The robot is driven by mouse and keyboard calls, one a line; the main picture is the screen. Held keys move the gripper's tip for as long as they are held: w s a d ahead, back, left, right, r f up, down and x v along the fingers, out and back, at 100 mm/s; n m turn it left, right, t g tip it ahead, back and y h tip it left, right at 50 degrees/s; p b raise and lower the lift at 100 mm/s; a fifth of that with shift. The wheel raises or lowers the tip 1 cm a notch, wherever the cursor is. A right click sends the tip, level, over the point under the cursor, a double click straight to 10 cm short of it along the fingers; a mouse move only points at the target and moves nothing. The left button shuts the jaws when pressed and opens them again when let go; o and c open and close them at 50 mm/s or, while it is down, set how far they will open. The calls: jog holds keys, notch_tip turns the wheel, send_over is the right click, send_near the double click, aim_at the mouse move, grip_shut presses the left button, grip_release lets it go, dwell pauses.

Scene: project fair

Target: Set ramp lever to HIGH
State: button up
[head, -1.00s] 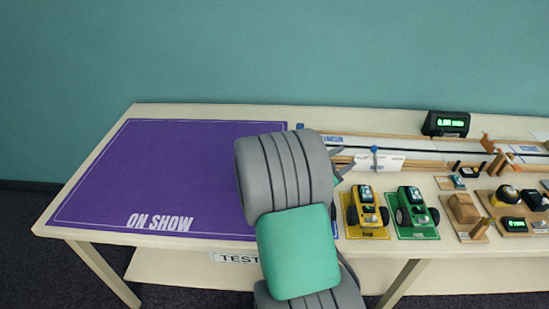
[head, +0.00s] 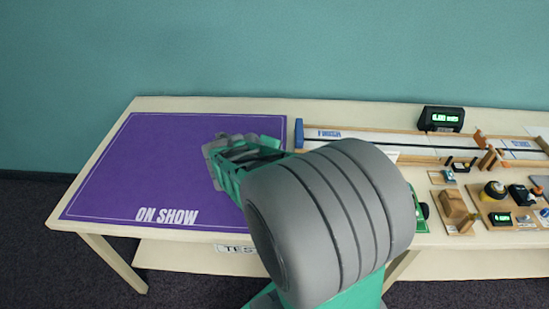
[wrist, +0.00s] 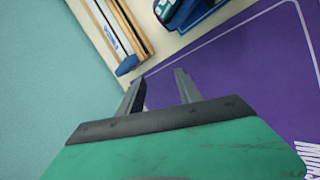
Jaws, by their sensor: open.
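The long wooden ramp track (head: 345,138) runs along the back of the table, with a blue block (head: 299,132) at its left end. The lever cannot be made out; my arm covers the part of the track where a blue-knobbed post stood earlier. A sliver of a white card (head: 392,154) shows beside my arm. My gripper (wrist: 160,76) is open, with nothing between its fingers. In the head view its end is over the purple mat (head: 130,150), left of the track. The wrist view shows the blue block (wrist: 127,65) just beyond the fingers.
A lit display (head: 441,119) stands behind the track. Right of my arm are a wooden block (head: 455,207) and a board of small devices (head: 500,208). A car (wrist: 180,10) on a blue card is near the track in the wrist view. Most of the purple mat is bare.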

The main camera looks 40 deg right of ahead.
jog(key=shift+a, duration=0.15)
jog(key=shift+c, duration=0.5)
